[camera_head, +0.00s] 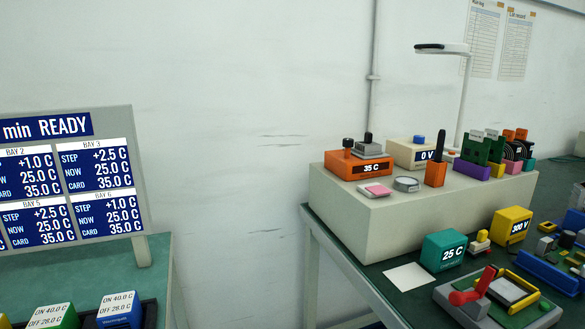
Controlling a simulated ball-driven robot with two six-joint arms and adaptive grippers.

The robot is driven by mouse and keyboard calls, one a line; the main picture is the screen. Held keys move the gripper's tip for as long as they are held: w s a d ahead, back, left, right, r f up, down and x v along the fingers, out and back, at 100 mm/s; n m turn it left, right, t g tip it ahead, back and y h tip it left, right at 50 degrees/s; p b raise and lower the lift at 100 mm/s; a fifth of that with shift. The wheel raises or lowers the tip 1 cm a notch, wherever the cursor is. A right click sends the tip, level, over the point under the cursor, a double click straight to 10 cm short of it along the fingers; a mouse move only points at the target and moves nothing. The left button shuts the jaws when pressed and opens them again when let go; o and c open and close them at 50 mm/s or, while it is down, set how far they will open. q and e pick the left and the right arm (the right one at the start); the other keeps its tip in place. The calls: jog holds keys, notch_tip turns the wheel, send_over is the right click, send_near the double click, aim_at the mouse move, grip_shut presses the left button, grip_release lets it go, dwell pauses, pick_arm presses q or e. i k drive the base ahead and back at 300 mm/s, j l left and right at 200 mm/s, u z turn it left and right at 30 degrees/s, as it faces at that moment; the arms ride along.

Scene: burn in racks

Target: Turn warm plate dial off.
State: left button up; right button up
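An orange box (345,168) with a display reading 35 C stands on the left end of a raised beige shelf; it looks like the warm plate. A dark knob (348,143) sits on its top left, possibly the dial, and a grey plate (370,150) with a dark upright piece (368,137) lies on its top right. The knob's setting is too small to read. A teal box (443,251) reading 25 C stands lower on the bench. Neither of my grippers is in view.
The beige shelf (345,215) also holds a cream box (400,153) reading 0 V, a round gauge (407,184) and a pink pad (375,190). A lamp (443,48) rises behind. A status board (140,185) stands left. A gap separates the two benches.

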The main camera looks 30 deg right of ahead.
aim_at(349, 143)
jog(key=z, duration=0.95)
